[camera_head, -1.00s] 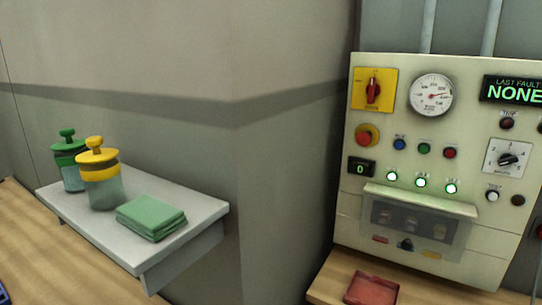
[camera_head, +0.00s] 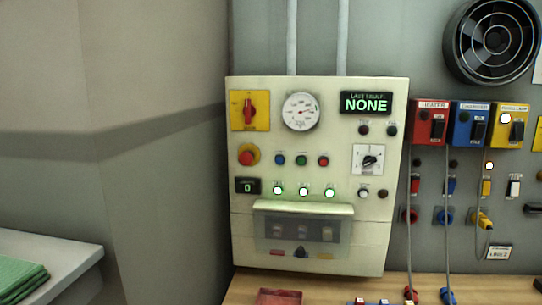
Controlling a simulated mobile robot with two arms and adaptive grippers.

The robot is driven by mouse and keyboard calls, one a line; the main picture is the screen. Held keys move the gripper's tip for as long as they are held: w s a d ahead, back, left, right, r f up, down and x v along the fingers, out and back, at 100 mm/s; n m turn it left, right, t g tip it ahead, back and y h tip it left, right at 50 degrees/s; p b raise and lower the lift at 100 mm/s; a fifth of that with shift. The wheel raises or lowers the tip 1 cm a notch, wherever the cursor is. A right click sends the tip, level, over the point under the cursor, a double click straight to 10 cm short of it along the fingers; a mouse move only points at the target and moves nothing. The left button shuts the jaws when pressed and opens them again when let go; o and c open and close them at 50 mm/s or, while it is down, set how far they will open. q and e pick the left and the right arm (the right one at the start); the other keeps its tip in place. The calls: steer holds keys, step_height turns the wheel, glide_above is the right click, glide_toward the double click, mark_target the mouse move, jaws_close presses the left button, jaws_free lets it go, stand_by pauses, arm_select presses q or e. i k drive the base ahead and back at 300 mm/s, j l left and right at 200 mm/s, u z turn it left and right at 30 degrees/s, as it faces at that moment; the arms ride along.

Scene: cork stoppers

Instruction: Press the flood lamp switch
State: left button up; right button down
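A yellow box (camera_head: 509,126) hangs on the wall at the right, last in a row of three. Its small label seems to read flood lamp, but it is hard to make out. It carries a dark rocker switch (camera_head: 517,131) and a bright round light (camera_head: 505,118). Neither of my grippers is in view.
A red heater box (camera_head: 430,123) and a blue charger box (camera_head: 469,126) hang left of the yellow one. Cables (camera_head: 447,235) run down below them to plugs. A cream control panel (camera_head: 240,200) fills the middle, above a wooden bench (camera_head: 240,291). A round fan (camera_head: 493,40) is upper right.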

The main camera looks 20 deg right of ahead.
mark_target(519, 128)
steer(key=z, duration=2.1)
